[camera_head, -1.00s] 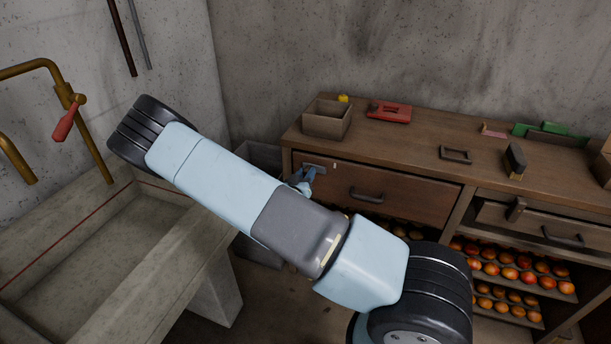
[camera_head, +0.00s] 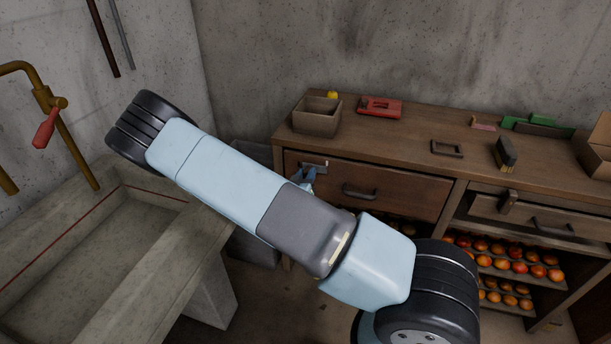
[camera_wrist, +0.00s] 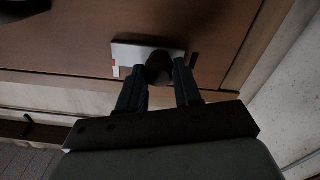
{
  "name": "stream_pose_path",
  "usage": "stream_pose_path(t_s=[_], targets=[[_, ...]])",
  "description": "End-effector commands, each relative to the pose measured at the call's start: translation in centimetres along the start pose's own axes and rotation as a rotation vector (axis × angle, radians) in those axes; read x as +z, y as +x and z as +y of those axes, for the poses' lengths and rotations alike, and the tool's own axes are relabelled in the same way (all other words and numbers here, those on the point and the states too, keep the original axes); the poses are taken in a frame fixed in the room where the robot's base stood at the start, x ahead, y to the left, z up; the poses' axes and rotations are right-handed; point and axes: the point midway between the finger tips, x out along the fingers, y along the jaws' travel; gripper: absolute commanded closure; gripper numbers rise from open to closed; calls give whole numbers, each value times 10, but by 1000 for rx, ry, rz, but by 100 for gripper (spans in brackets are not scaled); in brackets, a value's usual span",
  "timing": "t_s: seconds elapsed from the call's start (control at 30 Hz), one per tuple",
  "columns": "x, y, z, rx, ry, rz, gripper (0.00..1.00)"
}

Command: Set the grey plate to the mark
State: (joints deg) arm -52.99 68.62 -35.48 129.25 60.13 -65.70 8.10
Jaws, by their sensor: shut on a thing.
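The grey plate (camera_head: 311,163) lies flat on the front of the left wooden drawer, near its upper left corner. In the wrist view the plate (camera_wrist: 130,54) has a dark round knob (camera_wrist: 158,68) on it. My gripper (camera_wrist: 161,75) is shut on this knob, one finger on each side. A small white mark (camera_wrist: 115,71) shows at the plate's lower left end in the wrist view, and a dark slot (camera_wrist: 194,59) beyond its other end. In the head view the white mark (camera_head: 327,163) is at the plate's right end. My gripper (camera_head: 303,180) is partly hidden by my arm.
The drawer handle (camera_head: 361,191) is right of the plate. On the bench top stand an open box (camera_head: 317,117), a red object (camera_head: 380,107) and a small dark frame (camera_head: 447,148). A stone sink (camera_head: 60,250) is at left. Fruit fills the shelves below.

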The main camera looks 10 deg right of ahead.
Motion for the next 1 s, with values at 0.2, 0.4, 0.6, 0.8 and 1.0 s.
stream_pose_path(t_s=[0.2,0.4,0.6,0.8,1.0], targets=[[0,-1,-1,-2,-1,-2,47],[0,-1,-1,-2,0,-1,40],[0,-4,-2,-3,0,-1,40],[0,-30,-2,-5,-1,-1,40],[0,-70,-3,-6,0,-2,40]])
